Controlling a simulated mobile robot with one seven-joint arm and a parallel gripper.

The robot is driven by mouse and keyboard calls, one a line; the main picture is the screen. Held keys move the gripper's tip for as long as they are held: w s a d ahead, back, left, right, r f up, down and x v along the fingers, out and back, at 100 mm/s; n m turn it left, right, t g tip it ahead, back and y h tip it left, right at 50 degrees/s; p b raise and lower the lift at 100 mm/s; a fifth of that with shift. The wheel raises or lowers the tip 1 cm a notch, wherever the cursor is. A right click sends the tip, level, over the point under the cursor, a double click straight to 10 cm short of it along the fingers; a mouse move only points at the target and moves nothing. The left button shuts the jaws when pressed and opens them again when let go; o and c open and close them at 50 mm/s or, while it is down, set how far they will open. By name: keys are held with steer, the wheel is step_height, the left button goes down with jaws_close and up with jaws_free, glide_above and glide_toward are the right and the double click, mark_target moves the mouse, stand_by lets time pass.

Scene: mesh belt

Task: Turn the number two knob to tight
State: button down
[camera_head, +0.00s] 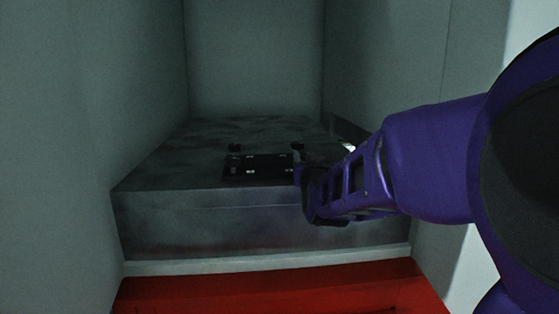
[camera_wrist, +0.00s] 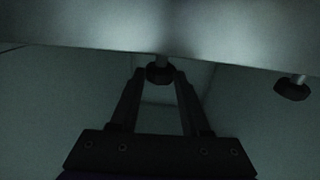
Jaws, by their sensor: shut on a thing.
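In the wrist view, the two fingertips of my gripper (camera_wrist: 160,75) are closed around a dark round knob (camera_wrist: 159,73) on a short pale stem, one finger on each side. A second dark knob (camera_wrist: 292,88) stands apart at the right. In the head view, my gripper (camera_head: 302,176) reaches in from the right to the right end of a black panel (camera_head: 258,167) on a grey block. Small dark knob-like parts show behind the panel, at its left (camera_head: 235,147) and right (camera_head: 298,147). I cannot read any number or tight mark.
The grey block (camera_head: 205,225) fills the lower part of a narrow recess. Pale walls stand close on the left (camera_head: 130,100), at the back (camera_head: 255,60) and on the right. A red surface (camera_head: 270,292) lies in front. Lighting is dim.

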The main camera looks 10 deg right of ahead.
steer(key=shift+a+m+g+h+p, duration=0.2)
steer(key=shift+m+h, duration=0.45)
steer(key=shift+h, duration=0.35)
steer(key=shift+a+m+g+h+p, duration=0.2)
steer(key=shift+m+h, duration=0.45)
steer(key=shift+h, duration=0.35)
steer(key=m+g+h+p, duration=0.1)
steer(key=m+h+p, duration=0.1)
steer(key=h, duration=0.1)
steer(key=m+g+h+p, duration=0.1)
steer(key=h, duration=0.1)
steer(key=shift+w+a+r+m+g, duration=0.1)
steer(key=shift+w+a+m+g, duration=0.1)
steer(key=shift+a+m+g, duration=0.1)
steer(key=shift+w+m+g+h+p, duration=0.15)
steer(key=shift+m+g+h+p, duration=1.25)
steer(key=shift+m+g+h, duration=0.8)
steer(key=shift+d, duration=0.1)
steer(key=shift+c, duration=1.9)
jaws_free()
